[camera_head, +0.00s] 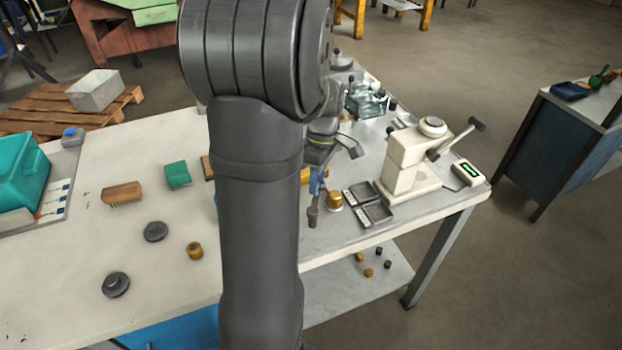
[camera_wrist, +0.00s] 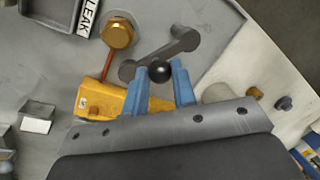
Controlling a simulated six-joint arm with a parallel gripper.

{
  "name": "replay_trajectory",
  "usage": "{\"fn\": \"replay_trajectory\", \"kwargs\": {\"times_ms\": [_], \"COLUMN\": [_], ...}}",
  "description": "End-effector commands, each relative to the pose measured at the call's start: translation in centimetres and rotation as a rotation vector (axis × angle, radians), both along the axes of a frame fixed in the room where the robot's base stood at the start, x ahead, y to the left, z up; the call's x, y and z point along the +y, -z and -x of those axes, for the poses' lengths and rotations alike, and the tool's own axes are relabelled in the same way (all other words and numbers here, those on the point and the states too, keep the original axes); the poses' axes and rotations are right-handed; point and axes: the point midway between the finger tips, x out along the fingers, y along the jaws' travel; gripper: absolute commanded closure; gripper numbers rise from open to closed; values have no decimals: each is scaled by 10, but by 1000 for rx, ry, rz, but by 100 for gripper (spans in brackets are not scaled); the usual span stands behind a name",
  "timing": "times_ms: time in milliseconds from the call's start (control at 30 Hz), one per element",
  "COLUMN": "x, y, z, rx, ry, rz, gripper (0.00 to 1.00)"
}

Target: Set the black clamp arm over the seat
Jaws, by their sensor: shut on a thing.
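The black clamp arm (camera_wrist: 158,54) is a dark bar with rounded ends, seen in the wrist view. A black ball knob (camera_wrist: 160,71) is at its near part. My gripper (camera_wrist: 163,67) has blue fingers shut on either side of the knob. The bar's far end points up and right, beside a brass hex-topped fitting (camera_wrist: 118,32) and not over it. A yellow block (camera_wrist: 97,101) lies left of my fingers, with a copper-coloured rod running toward the fitting. I cannot tell which part is the seat. In the head view, my gripper (camera_head: 315,184) is partly hidden behind my arm.
In the head view, dark trays (camera_head: 376,214) and a cream press (camera_head: 407,165) with a lever stand right of the fitting (camera_head: 334,201). A tray labelled LEAK (camera_wrist: 62,30) is at the wrist view's upper left. Glassware (camera_head: 367,101) stands behind.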

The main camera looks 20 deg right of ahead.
Motion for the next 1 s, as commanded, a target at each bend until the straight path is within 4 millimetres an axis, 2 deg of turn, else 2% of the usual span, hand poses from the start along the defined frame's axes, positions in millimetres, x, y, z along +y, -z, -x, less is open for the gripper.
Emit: {"fn": "replay_trajectory", "kwargs": {"times_ms": [200, 500, 1000], "x": [-9, -16, -19], "y": [-1, -1, -1], "z": [7, 15, 21], "rx": [-3, -3, -3], "ry": [199, 407, 530], "rz": [2, 2, 2], "gripper": [100, 100, 100]}}
